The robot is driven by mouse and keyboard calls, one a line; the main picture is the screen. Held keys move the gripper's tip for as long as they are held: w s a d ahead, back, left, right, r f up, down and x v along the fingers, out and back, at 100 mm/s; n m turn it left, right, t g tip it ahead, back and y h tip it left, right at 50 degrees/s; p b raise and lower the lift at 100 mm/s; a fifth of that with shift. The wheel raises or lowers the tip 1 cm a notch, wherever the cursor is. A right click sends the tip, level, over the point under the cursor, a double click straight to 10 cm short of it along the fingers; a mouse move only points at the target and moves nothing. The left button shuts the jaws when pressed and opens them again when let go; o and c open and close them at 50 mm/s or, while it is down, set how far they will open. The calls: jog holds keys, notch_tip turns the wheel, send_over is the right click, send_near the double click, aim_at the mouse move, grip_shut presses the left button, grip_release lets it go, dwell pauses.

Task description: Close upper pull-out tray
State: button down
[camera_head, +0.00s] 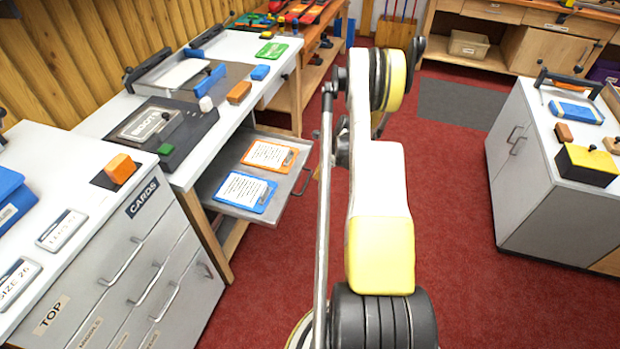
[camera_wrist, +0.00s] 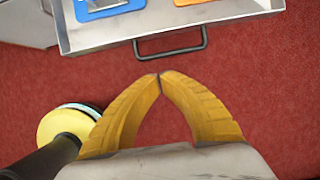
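The upper pull-out tray (camera_head: 288,180) is a grey metal tray, pulled out from under the white bench top. It holds an orange clipboard (camera_head: 269,154) and a blue clipboard (camera_head: 245,191). Its dark bar handle (camera_head: 303,181) is on the front edge, facing the aisle. In the wrist view the tray (camera_wrist: 110,37) is at the top, with the handle (camera_wrist: 170,52) below its front edge. My gripper (camera_wrist: 159,76) has yellow fingers with tips together and nothing between them. The tips are just short of the handle in the picture, apart from it. In the head view my arm hides the gripper.
The bench top (camera_head: 240,48) carries a black device, a small orange-brown block and a blue block. A grey drawer cabinet (camera_head: 120,265) stands at the left front. Another grey cabinet (camera_head: 530,175) stands at right. Red carpet (camera_head: 455,230) between them is clear.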

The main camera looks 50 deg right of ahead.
jog(key=w+f+b, duration=0.1)
jog(key=f, duration=0.1)
jog(key=w+a+f+b, duration=0.1)
jog(key=w+f, duration=0.1)
jog(key=f, duration=0.1)
jog(key=w+a+f+b, duration=0.1)
jog(key=w+f+b, duration=0.1)
jog(key=shift+f, duration=0.2)
jog(key=shift+w+a+r, duration=0.15)
jog(key=shift+w+a, duration=0.2)
jog(key=shift+w, duration=0.35)
